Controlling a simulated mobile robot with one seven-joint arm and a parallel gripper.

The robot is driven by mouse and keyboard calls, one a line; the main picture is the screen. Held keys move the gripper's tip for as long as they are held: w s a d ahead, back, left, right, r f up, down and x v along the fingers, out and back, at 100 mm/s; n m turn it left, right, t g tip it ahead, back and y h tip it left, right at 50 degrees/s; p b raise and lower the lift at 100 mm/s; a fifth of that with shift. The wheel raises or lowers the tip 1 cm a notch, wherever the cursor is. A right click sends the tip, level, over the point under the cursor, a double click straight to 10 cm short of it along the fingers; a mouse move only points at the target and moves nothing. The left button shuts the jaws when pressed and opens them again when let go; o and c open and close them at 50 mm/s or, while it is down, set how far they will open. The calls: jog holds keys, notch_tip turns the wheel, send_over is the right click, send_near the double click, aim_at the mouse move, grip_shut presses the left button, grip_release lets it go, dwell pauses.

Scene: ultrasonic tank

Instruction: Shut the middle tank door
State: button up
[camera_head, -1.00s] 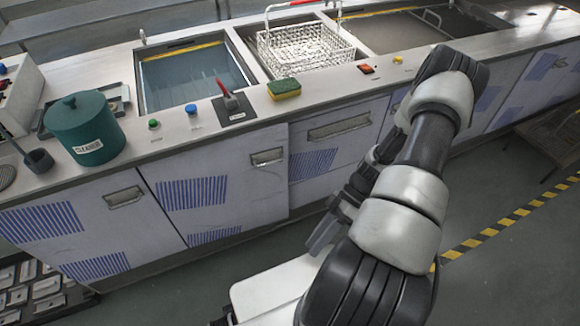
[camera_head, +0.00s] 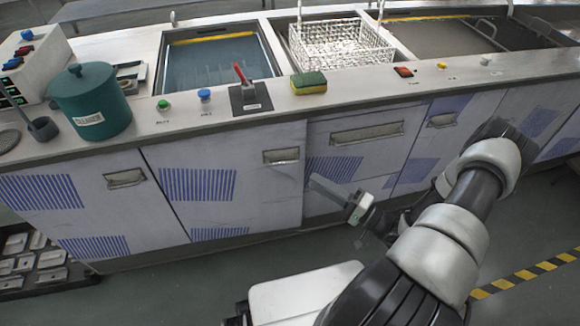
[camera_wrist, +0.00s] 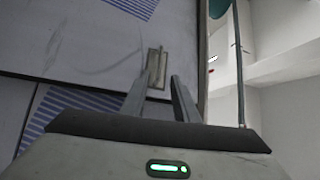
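The tank doors are grey panels with blue striped patches along the front of the bench. The door (camera_head: 225,165) below the lever and the blue button has a metal recessed handle (camera_head: 281,156) near its upper right corner. Its right edge seems to stand slightly proud of the neighbouring panel, though the gap is hard to judge. My gripper (camera_head: 318,184) is in front of the bench, low and right of that handle. In the wrist view my gripper (camera_wrist: 159,78) shows two separated fingers with nothing between them. A handle (camera_wrist: 157,66) shows beyond the fingertips.
The left door (camera_head: 85,205) looks flush. Floor trays (camera_head: 35,268) lie at lower left. Open floor lies in front.

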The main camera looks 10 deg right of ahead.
jog(key=r, duration=0.1)
send_over(290, 166)
jog(key=s+a, duration=0.1)
jog(key=s, duration=0.4)
jog(key=shift+w+a+r+b, duration=0.15)
jog(key=shift+w+r+b, duration=0.1)
jog(key=shift+b, duration=0.2)
grip_shut()
jog(key=shift+f, duration=0.1)
dwell(0.4)
